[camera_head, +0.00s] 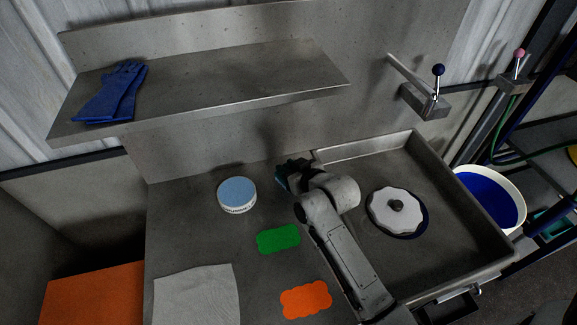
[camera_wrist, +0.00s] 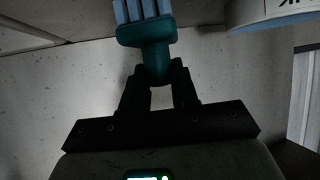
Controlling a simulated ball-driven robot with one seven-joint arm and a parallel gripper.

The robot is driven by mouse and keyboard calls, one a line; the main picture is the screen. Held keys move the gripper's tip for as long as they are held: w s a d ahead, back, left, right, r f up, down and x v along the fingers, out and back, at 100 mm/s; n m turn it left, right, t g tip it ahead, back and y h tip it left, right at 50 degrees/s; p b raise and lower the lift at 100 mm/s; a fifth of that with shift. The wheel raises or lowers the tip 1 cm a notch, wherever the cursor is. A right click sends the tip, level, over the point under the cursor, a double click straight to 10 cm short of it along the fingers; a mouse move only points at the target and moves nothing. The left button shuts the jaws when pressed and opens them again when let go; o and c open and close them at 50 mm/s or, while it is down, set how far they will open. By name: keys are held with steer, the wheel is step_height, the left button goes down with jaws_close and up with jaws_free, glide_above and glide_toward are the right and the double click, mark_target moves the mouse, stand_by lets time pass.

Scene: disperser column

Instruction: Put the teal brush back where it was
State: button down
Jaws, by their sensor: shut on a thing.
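The teal brush (camera_wrist: 148,40) is between the fingertips of my gripper (camera_wrist: 160,78) in the wrist view. My gripper is shut on its narrow teal neck. Its light blue bristles point away from the fingers and run out of the top of the wrist view. In the head view my gripper (camera_head: 289,174) is over the back of the grey counter (camera_head: 190,225), just left of the sink. Only a small teal patch of the brush (camera_head: 281,181) shows there; my gripper and arm hide the rest.
A round white tub with a blue top (camera_head: 236,194) stands left of my gripper. A green mat (camera_head: 278,239), an orange mat (camera_head: 306,299) and a grey cloth (camera_head: 197,295) lie nearer. The sink (camera_head: 455,205) holds a white lobed disc (camera_head: 385,215). A shelf (camera_head: 220,85) overhangs behind.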

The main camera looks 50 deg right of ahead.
steer(key=shift+f, duration=0.1)
steer(key=c, duration=0.9)
jaws_free()
steer(key=shift+o, duration=0.2)
steer(key=shift+s+r, duration=0.1)
steer(key=shift+r, duration=0.1)
steer(key=b+v, duration=0.1)
steer(key=v, duration=1)
steer(key=shift+s+r, duration=0.2)
steer(key=shift+s, duration=0.1)
steer(key=shift+a, duration=0.1)
